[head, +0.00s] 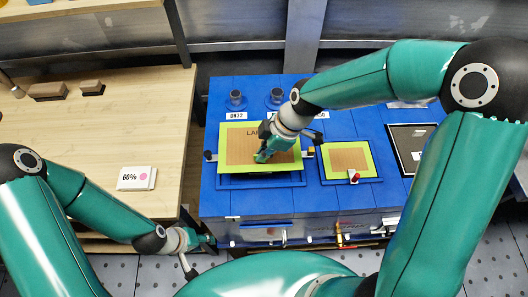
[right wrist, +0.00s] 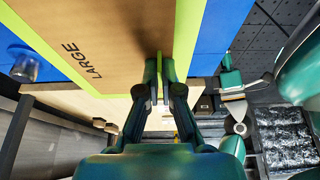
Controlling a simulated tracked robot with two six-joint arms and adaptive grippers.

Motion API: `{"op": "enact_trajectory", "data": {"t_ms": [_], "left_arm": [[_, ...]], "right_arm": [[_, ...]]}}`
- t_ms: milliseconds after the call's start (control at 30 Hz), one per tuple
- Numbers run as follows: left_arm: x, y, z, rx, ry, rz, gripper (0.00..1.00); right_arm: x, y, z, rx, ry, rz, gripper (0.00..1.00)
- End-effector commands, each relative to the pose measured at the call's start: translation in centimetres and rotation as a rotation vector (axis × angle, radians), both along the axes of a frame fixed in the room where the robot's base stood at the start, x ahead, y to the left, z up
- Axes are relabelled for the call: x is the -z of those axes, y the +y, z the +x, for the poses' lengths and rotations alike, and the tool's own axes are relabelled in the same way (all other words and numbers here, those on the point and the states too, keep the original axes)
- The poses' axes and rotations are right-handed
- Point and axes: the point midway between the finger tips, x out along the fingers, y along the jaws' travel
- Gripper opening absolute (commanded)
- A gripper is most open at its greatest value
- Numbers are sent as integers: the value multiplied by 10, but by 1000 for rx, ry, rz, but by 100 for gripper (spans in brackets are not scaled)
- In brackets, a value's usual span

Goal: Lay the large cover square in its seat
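The large cover (head: 238,148) is a brown panel with a lime green border, marked LARGE; it also shows close up in the right wrist view (right wrist: 110,30). It lies over its seat (head: 262,182) on the blue cabinet, and part of the seat's blue rim shows along the near side. My right gripper (head: 263,156) is at the middle of the cover. In the right wrist view its fingers (right wrist: 160,92) are close together on a thin upright part of the cover. My left gripper (head: 208,240) is low by the cabinet's front left corner; its fingers are unclear.
A smaller green-bordered cover (head: 348,158) with a red-handled part (head: 353,177) sits right of the large one. A black panel (head: 410,145) is further right. A wooden table (head: 105,130) with a 60% card (head: 137,178) is at left.

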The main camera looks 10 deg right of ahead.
Motion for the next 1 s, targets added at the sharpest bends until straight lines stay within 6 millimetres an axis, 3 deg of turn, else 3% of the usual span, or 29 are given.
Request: {"op": "enact_trajectory", "data": {"t_ms": [567,1000], "left_arm": [[3,0,0,0,0,0,40],[20,0,0,0,0,0,40]], "right_arm": [[1,0,0,-1,0,0,0],[16,0,0,-2,-1,0,0]]}}
